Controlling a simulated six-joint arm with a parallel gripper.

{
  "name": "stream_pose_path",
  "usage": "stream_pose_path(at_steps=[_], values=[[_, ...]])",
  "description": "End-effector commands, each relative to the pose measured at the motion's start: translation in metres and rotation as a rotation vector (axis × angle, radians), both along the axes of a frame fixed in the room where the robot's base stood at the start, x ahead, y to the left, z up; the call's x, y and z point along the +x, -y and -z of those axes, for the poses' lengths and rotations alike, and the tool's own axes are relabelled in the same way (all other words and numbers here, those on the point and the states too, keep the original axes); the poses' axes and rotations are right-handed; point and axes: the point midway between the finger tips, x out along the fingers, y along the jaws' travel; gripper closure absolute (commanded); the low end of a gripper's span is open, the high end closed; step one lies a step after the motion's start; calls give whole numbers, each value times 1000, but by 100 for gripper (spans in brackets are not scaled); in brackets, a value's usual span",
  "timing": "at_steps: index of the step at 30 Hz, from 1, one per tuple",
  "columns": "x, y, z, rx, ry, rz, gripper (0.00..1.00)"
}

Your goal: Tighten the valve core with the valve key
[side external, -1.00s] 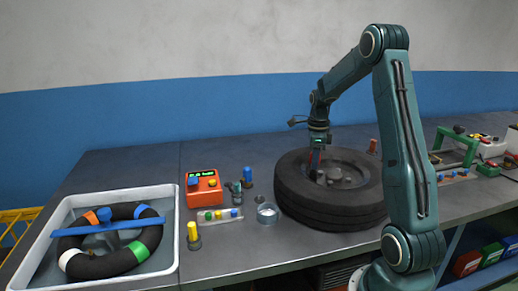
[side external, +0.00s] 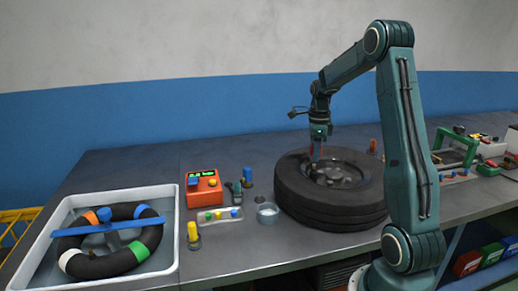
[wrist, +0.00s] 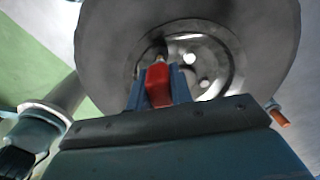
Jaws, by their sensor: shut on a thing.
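My gripper (side external: 316,152) hangs pointing down over the hub area of the black tyre (side external: 330,212). In the wrist view its blue fingers are shut on a red-handled tool (wrist: 157,86), which looks like the valve key. The tool's tip meets or overlaps a dark, stem-like part near the wheel's rim (wrist: 222,52); I cannot tell whether they touch. The valve core itself cannot be made out.
Left of the tyre are a clear round dish (side external: 267,213), a tray of coloured caps (side external: 219,216), an orange device with a display (side external: 203,188) and a yellow-topped bottle (side external: 194,236).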

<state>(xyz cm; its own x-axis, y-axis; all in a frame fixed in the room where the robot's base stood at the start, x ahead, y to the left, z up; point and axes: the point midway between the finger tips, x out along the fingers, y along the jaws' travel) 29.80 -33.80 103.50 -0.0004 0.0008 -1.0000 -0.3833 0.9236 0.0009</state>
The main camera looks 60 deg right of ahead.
Motion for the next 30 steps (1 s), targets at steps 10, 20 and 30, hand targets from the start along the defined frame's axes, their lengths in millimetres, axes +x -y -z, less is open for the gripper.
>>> stream_pose_path(at_steps=[10, 20, 30], values=[[0, 0, -10, -1, 2, 0, 96], [0, 0, -20, -1, 2, 0, 96], [0, 0, -27, -1, 2, 0, 96]])
